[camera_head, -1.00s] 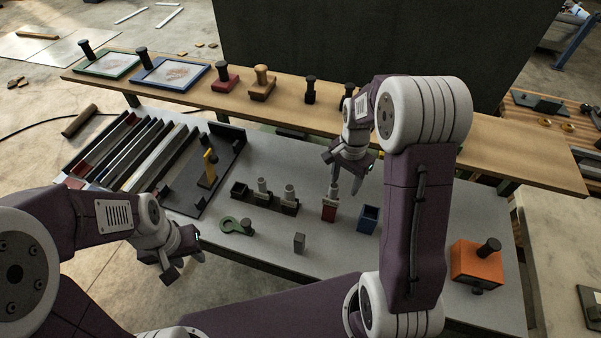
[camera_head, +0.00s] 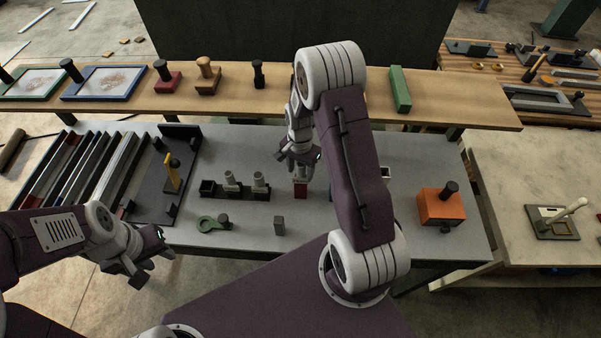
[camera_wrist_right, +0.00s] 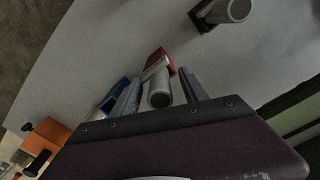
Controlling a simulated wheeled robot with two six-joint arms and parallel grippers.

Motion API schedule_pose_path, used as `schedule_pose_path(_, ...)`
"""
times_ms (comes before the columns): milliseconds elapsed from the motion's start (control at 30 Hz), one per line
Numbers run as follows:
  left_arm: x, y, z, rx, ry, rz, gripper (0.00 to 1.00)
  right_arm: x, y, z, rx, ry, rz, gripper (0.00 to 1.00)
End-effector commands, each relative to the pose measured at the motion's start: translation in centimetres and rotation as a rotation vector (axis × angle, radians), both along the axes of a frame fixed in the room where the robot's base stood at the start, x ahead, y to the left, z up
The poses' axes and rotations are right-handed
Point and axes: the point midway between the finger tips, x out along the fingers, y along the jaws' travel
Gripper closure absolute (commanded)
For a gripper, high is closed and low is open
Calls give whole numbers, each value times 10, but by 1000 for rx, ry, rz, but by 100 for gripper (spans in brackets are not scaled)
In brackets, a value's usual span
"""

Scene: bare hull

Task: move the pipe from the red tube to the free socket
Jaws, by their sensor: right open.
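The red tube (camera_head: 300,189) stands on the grey table, with the light grey pipe (camera_head: 300,174) upright in it. My right gripper (camera_head: 299,163) is around the upper part of the pipe. In the right wrist view the pipe (camera_wrist_right: 159,95) lies between the two spread fingers, and the red tube (camera_wrist_right: 162,60) shows beyond. The black socket rack (camera_head: 236,194) stands left of it. Its left socket (camera_head: 208,187) is empty; the other two hold grey pipes (camera_head: 231,180) and (camera_head: 259,179). My left gripper (camera_head: 150,262) is open and empty at the table's front left.
An orange block (camera_head: 440,206) stands at right.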

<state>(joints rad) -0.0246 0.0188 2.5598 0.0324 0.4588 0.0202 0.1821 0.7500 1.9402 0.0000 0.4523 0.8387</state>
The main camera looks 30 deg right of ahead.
Motion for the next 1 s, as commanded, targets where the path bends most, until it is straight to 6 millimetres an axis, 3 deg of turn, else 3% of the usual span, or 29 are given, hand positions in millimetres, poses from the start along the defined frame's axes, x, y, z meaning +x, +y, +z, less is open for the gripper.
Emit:
schedule_pose_path(267, 0, 0, 1, 0, 0, 0, 64, 0, 0, -8, 0, -1, 0, 48)
schedule_pose_path(467, 0, 0, 1, 0, 0, 0, 64, 0, 0, -8, 0, -1, 0, 100)
schedule_pose_path(767, 0, 0, 0, 0, 0, 0, 64, 1, 0, -4, -1, -4, 0, 100)
schedule_pose_path(867, 0, 0, -4, 0, 0, 0, 64, 2, -1, 11, -2, -7, 0, 100)
schedule_pose_path(1000, 0, 0, -11, 0, 0, 0, 64, 2, -1, 47, -2, -10, 0, 100)
